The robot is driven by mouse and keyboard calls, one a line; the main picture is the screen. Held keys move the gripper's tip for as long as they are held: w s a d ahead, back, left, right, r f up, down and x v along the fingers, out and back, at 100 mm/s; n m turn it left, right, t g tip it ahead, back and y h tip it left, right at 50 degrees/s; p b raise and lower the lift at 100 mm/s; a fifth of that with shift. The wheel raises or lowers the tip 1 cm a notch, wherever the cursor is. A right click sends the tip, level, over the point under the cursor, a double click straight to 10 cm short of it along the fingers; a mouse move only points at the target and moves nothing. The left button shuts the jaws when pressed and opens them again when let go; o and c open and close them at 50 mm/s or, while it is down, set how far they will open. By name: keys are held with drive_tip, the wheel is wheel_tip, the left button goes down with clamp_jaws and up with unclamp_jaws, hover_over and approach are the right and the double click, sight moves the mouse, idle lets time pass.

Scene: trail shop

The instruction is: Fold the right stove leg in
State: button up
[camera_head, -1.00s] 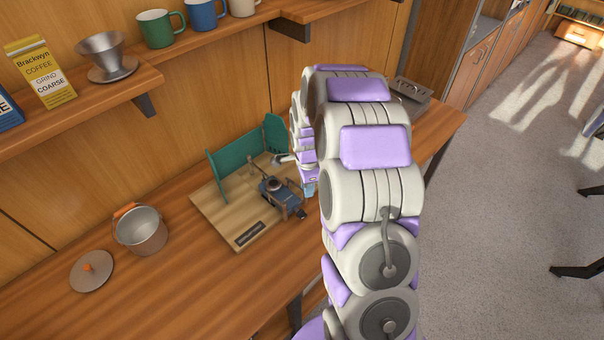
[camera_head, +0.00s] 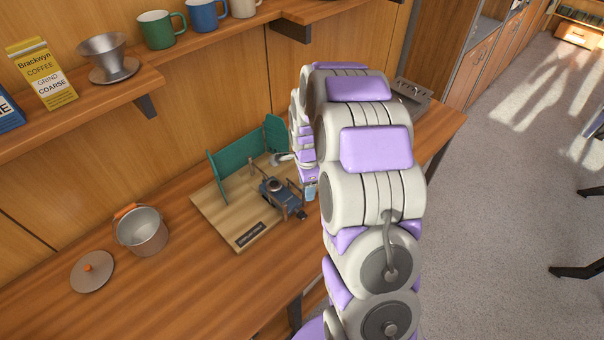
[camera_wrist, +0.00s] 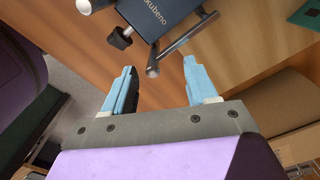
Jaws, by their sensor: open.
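The small blue stove (camera_head: 275,190) stands on a wooden board (camera_head: 228,213) with a green windscreen (camera_head: 232,155) behind it. In the wrist view the stove body (camera_wrist: 158,20) shows at the top, with a black knob (camera_wrist: 120,37) and a grey rod-like leg (camera_wrist: 185,38) angled out to the right of the knob. My gripper (camera_wrist: 158,85) has its two light blue fingers apart, with nothing between them. It is just short of the leg's end, which sits ahead of the gap. In the head view my arm hides most of the gripper at the stove's right side.
A metal pot (camera_head: 142,232) and its lid (camera_head: 92,271) stand on the counter (camera_head: 190,290) to the left. A shelf (camera_head: 130,88) with mugs and a coffee dripper hangs above. A metal tray (camera_head: 412,92) lies at the back right. The counter's front is clear.

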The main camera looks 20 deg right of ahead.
wheel_tip(320, 180, up, 8)
drive_tip(key=p, duration=0.2)
